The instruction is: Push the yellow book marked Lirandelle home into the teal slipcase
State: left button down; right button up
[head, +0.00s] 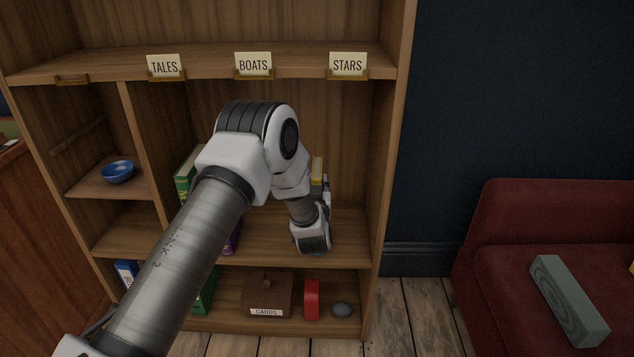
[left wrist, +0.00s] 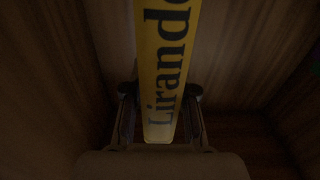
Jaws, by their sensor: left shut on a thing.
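The yellow book marked Lirandelle shows its top part (head: 317,168) in the head view, on the shelf below the STARS label. In the left wrist view its yellow spine (left wrist: 164,60) runs down the middle, with the dark letters "Lirand" readable. My left gripper (head: 325,192) is shut on the book, one finger on each side of the spine's lower end in the left wrist view (left wrist: 160,98). A thin teal edge (head: 318,254) shows under my wrist. I cannot tell whether it is the slipcase, or how far in the book sits. My right gripper is out of view.
The shelf's right side wall (head: 384,160) is close to my gripper. Below are a CARDS box (head: 267,295), a red object (head: 311,299) and a grey stone (head: 342,310). A grey-green block (head: 568,300) lies on the red sofa.

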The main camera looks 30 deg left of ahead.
pick_arm(q)
jog(key=shift+f+b, duration=2.15)
jog(key=shift+f, duration=1.35)
jog(key=c, duration=0.8)
grip_release()
jog(key=shift+c, duration=0.2)
jog(key=v, duration=1.2)
jog(key=shift+f, duration=0.1)
